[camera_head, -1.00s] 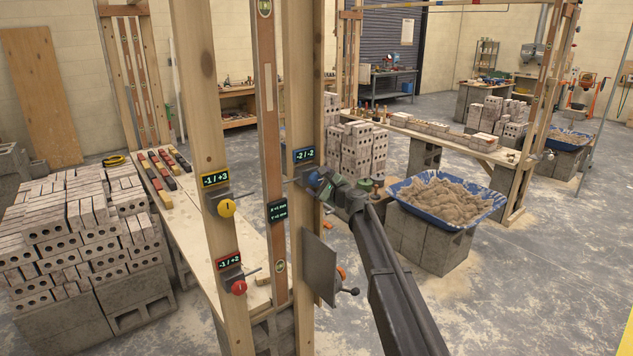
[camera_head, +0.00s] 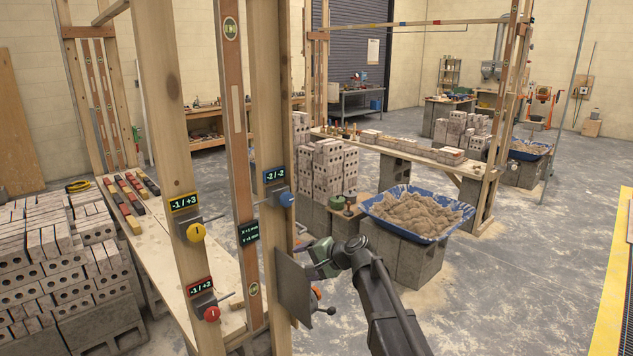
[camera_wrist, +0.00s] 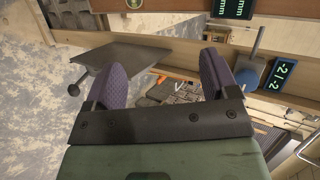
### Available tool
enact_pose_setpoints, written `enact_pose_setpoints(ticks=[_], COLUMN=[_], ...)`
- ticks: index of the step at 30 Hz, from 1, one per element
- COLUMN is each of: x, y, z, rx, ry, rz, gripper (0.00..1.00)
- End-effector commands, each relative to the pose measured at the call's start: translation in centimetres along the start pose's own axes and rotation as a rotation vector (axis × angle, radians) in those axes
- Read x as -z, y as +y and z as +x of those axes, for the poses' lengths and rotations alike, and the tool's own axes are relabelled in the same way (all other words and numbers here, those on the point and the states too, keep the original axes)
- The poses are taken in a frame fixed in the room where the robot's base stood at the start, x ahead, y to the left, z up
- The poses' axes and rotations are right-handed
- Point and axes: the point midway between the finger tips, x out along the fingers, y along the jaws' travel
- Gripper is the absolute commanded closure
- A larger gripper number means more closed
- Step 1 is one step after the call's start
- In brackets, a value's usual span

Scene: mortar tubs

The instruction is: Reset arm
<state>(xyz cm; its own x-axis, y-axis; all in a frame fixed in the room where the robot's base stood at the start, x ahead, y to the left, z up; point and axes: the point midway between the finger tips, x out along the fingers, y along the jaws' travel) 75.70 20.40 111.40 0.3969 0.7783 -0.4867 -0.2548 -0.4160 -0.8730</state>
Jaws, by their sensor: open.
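My gripper (camera_head: 312,259) is in the middle of the head view, beside the right wooden post (camera_head: 275,150) and just above a grey plate (camera_head: 293,287) fixed to it. In the wrist view my gripper (camera_wrist: 165,82) shows two purple-padded fingers spread wide apart, with nothing between them. The grey plate (camera_wrist: 118,58) lies beyond the left finger. The blue knob (camera_wrist: 252,72) and the display reading -2/-2 (camera_wrist: 285,75) are beyond the right finger. In the head view the blue knob (camera_head: 287,199) is above my gripper and apart from it.
A blue mortar tub (camera_head: 376,212) full of sand-coloured mortar stands on blocks to the right. Yellow (camera_head: 195,232) and red (camera_head: 211,313) knobs are on the left post (camera_head: 165,110). Stacked bricks (camera_head: 335,170) stand behind. The floor (camera_head: 530,270) at right is open.

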Motion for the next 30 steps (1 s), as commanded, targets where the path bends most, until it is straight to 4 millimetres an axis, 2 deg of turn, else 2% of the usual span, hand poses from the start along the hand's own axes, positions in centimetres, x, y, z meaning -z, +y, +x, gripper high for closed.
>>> enact_pose_setpoints(ticks=[1, 3, 5, 6, 9, 12, 16, 30], x=[-3.5, -6.7, -9.3, -10.8, -14.0, -16.1, -16.9, -16.4], y=[3.8, 9.1, 13.2, 15.7, 20.3, 22.9, 23.9, 23.8], z=[-2.5, -6.0, -9.5, -12.0, -17.8, -21.8, -23.6, -23.4], rx=[-0.14, -0.36, -0.541, -0.654, -0.887, -1.027, -1.055, -1.051], ry=[-0.032, -0.091, -0.146, -0.181, -0.246, -0.256, -0.236, -0.232], rz=[-0.119, -0.277, -0.376, -0.425, -0.483, -0.481, -0.464, -0.46], gripper=[0.2, 0.2, 0.2, 0.2, 0.2, 0.2, 0.2, 0.2])
